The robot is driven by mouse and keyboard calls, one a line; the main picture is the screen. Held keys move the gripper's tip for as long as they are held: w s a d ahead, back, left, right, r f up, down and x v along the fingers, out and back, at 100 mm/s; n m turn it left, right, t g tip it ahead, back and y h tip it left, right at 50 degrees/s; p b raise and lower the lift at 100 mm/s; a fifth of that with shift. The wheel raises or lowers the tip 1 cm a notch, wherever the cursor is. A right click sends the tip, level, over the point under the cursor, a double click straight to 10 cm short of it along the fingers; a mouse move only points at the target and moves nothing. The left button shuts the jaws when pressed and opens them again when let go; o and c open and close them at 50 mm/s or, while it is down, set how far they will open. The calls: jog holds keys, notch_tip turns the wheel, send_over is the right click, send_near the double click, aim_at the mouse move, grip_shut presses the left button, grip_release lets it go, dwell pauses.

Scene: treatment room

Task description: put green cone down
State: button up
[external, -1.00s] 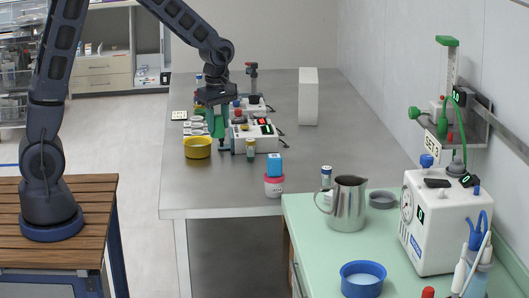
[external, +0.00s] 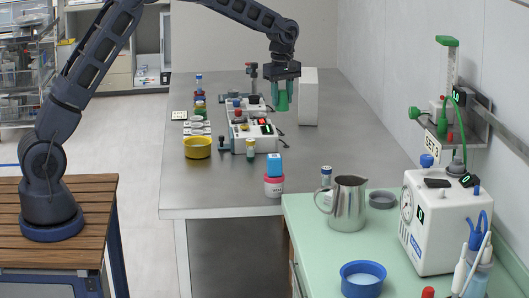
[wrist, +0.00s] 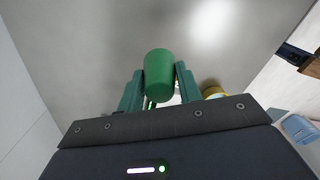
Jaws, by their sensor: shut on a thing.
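The green cone (wrist: 159,75) is between the two teal fingers of my gripper (external: 283,98), which is shut on it. In the wrist view its rounded green end faces the camera. In the external view the cone (external: 283,102) is small and partly hidden by the fingers. My gripper holds it over the far right part of the grey table (external: 325,165), just left of the white upright box (external: 309,88). I cannot tell the exact height of the cone above the table.
White devices (external: 256,136) with a black cable stand left of my gripper. A steel jug (external: 346,204) stands on the green counter.

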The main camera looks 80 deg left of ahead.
jog(key=w+a+f, duration=0.2)
jog(key=w+a, duration=0.3)
jog(key=w, duration=0.1)
jog(key=shift+m, duration=0.4)
jog(key=f, duration=1.9)
jog(key=shift+s+d, duration=0.1)
jog(key=shift+d, duration=0.1)
jog(key=shift+f, duration=0.1)
jog(key=o, duration=1)
jog(key=shift+c, duration=0.2)
notch_tip(320, 180, up, 12)
